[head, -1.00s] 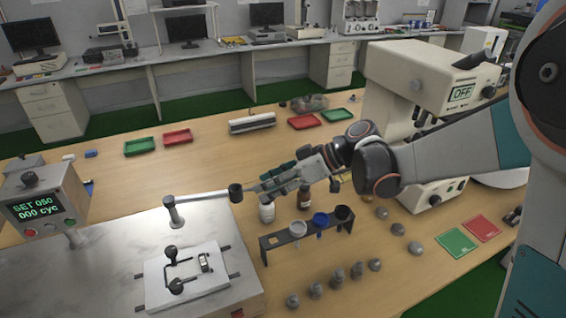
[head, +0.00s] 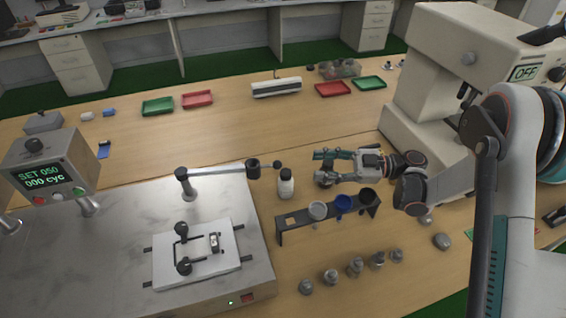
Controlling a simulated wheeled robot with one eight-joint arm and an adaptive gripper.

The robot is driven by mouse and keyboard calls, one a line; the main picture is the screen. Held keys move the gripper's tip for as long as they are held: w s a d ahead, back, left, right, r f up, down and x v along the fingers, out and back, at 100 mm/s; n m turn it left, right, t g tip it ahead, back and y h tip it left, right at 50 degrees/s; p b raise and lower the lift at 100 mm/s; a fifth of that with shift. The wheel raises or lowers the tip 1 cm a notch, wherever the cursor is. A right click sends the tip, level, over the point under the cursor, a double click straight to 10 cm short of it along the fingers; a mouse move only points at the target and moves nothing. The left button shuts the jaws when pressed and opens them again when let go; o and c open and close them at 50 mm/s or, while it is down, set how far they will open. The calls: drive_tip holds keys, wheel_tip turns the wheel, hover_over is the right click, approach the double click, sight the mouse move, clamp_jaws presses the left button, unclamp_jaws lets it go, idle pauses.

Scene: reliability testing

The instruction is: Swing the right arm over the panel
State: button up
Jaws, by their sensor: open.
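The right arm (head: 220,172) is a grey bar on a post on the metal tester deck. It points right, past the deck edge, with a black head (head: 253,169) and a small dark end knob (head: 277,164). The panel (head: 226,262) is a white plate on the deck in front of the post, carrying a black-knobbed clamp frame. The arm is not above it. My gripper (head: 318,167) is open and empty, right of the end knob and apart from it, with its fingers pointing left.
A white bottle (head: 286,184) stands just below the end knob. A dark rack (head: 294,219) with cups stands in front of my gripper, and several metal weights (head: 331,277) lie nearer. A control box (head: 50,172) reads "SET 050, 000 cyc". A large cream machine (head: 420,110) stands at right.

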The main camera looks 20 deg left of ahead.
sight(277, 165)
drive_tip(key=b+x, duration=0.2)
drive_tip(key=x, duration=1.1)
drive_tip(key=shift+b, duration=0.3)
drive_tip(key=shift+d, duration=0.1)
clamp_jaws()
